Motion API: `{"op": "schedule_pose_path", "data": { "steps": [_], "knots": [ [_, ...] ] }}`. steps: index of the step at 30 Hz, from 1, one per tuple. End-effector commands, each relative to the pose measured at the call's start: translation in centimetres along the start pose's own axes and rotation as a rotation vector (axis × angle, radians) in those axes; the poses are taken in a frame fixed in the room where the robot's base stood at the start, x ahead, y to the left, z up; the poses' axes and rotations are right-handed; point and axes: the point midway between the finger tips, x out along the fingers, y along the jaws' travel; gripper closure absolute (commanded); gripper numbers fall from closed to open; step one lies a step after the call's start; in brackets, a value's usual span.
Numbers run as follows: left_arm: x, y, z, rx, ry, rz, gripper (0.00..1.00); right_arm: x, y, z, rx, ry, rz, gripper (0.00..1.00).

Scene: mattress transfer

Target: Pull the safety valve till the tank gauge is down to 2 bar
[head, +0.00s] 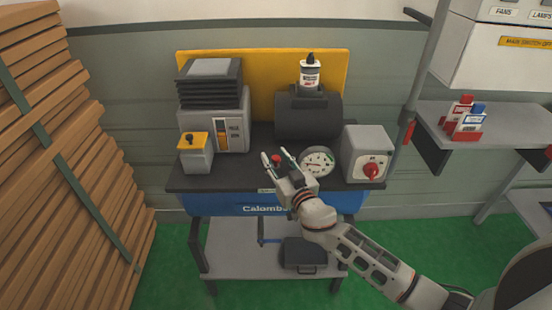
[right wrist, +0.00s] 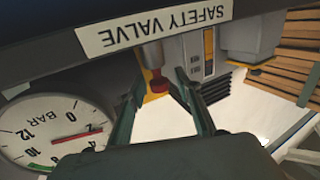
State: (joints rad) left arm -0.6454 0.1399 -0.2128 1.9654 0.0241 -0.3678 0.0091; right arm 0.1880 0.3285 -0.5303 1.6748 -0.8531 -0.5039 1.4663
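The safety valve's red knob (right wrist: 158,85) hangs on a brass stem below the label reading SAFETY VALVE (right wrist: 155,28) in the right wrist view. It also shows in the head view (head: 276,159). My right gripper (head: 277,160) is open at the valve. In the wrist view, its two fingers (right wrist: 160,80) stand on either side of the knob, with a gap on at least one side. The round white tank gauge (head: 317,162) is right of the gripper. In the wrist view, the gauge (right wrist: 45,125) has its red needle near the 2 and 4 marks; the exact reading is unclear. My left gripper is out of view.
The dark bench top (head: 240,182) carries a grey box with a red rotary switch (head: 370,170), a dark cylinder (head: 309,118) and a grey machine with a yellow-topped box (head: 194,140). Stacked planks (head: 45,130) stand left. A shelf (head: 480,125) is at the right.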

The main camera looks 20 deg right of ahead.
Motion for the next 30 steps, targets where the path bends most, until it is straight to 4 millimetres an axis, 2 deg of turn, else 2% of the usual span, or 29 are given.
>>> {"op": "schedule_pose_path", "data": {
  "steps": [1,4,9,17,26,27,28,30],
  "knots": [
    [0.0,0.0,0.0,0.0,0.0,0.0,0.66,0.0,0.0,0.0,0.0,0.0,0.0,0.74],
    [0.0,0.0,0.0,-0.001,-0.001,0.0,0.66,0.0,0.0,0.0,0.0,0.0,0.0,1.0],
    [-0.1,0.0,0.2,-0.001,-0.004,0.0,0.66,0.0,0.0,-0.1,0.001,0.0,0.0,1.0],
    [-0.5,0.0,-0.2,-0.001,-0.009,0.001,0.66,0.0,0.0,-1.6,0.004,0.002,0.0,1.0],
    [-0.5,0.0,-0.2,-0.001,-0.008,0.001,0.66,0.0,0.0,-1.7,0.0,0.003,0.0,1.0],
    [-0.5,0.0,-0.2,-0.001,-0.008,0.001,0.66,0.0,0.0,-1.7,0.0,0.004,0.0,0.75],
    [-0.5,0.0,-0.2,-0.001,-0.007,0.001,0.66,0.0,0.0,-1.7,0.0,0.004,0.0,0.67],
    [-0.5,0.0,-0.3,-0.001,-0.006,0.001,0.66,0.0,0.0,-1.7,0.0,0.003,0.0,0.66]
  ]
}}
